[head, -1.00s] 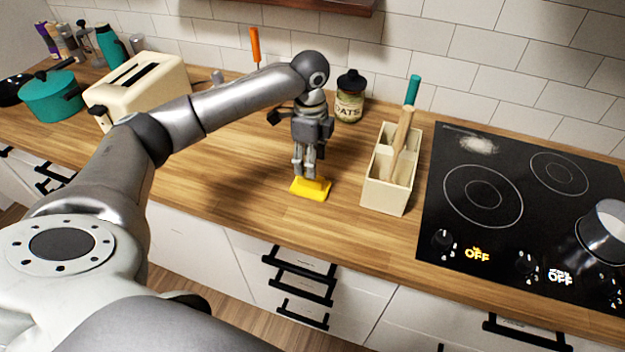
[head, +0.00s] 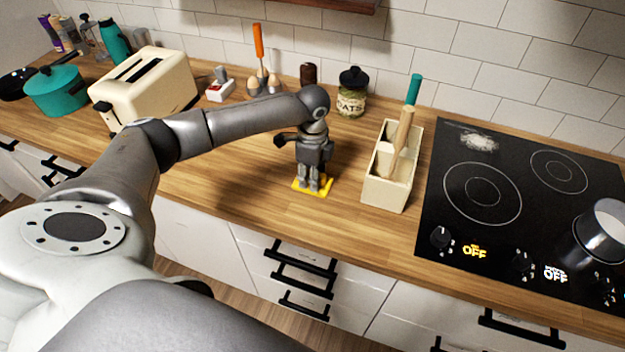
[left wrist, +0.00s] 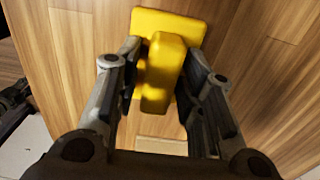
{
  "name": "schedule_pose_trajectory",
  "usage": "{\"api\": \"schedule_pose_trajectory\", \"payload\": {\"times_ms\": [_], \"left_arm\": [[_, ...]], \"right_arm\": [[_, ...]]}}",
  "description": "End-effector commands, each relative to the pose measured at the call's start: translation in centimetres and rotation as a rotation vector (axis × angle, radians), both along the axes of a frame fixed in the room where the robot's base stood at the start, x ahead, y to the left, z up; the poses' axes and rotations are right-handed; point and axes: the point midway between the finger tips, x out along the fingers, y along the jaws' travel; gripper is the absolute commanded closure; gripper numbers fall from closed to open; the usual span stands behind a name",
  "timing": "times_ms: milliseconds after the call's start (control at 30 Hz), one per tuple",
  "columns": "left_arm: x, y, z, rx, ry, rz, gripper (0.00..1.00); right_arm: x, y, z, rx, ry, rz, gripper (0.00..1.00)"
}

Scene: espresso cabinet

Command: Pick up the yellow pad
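The yellow pad (head: 298,187) lies flat on the wooden counter, left of the cream utensil box. In the left wrist view the yellow pad (left wrist: 182,22) shows a wide base and a raised narrow block in its middle. My left gripper (head: 314,184) points down over the pad and hides much of it in the head view. In the left wrist view my left gripper (left wrist: 163,62) is open, with one finger on each side of the raised block. Small gaps seem to show between fingers and block. My right gripper is not in view.
The cream utensil box (head: 388,192) stands close to the right of my gripper, with the black cooktop (head: 490,225) beyond it. An oats jar (head: 352,95) stands behind. A toaster (head: 150,85) and teal pot (head: 55,90) are far left. The counter front is clear.

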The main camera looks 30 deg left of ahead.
Motion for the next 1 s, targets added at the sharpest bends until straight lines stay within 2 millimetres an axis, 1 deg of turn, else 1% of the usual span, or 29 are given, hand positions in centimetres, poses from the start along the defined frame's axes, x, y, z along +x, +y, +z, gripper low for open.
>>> {"api": "schedule_pose_trajectory", "payload": {"times_ms": [33,233,533,667,767,833,867,967,1000], "left_arm": [[0.0,0.0,0.0,0.000,0.000,0.000,0.75],[0.0,0.0,0.0,0.000,0.000,0.000,1.00],[0.0,0.0,0.2,-0.001,-0.001,0.000,1.00],[0.1,-0.1,0.8,-0.001,-0.002,-0.001,1.00],[0.2,-0.1,2.0,-0.003,-0.006,-0.001,1.00],[0.0,0.0,3.1,-0.001,-0.004,-0.001,1.00],[-0.4,-0.1,3.6,-0.001,-0.003,-0.002,1.00],[-1.7,-0.4,5.1,0.000,-0.003,-0.003,1.00],[-2.3,-0.6,5.9,0.000,-0.004,-0.003,1.00]], "right_arm": [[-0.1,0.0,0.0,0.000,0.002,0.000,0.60],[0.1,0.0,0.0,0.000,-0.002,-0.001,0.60],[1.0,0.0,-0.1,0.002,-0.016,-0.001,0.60],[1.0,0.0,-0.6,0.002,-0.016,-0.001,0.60],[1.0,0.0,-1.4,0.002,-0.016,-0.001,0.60],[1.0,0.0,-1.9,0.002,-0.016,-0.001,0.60],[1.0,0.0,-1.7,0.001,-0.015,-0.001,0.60],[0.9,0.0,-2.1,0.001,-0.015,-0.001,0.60],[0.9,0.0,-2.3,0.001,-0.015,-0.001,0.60]]}}
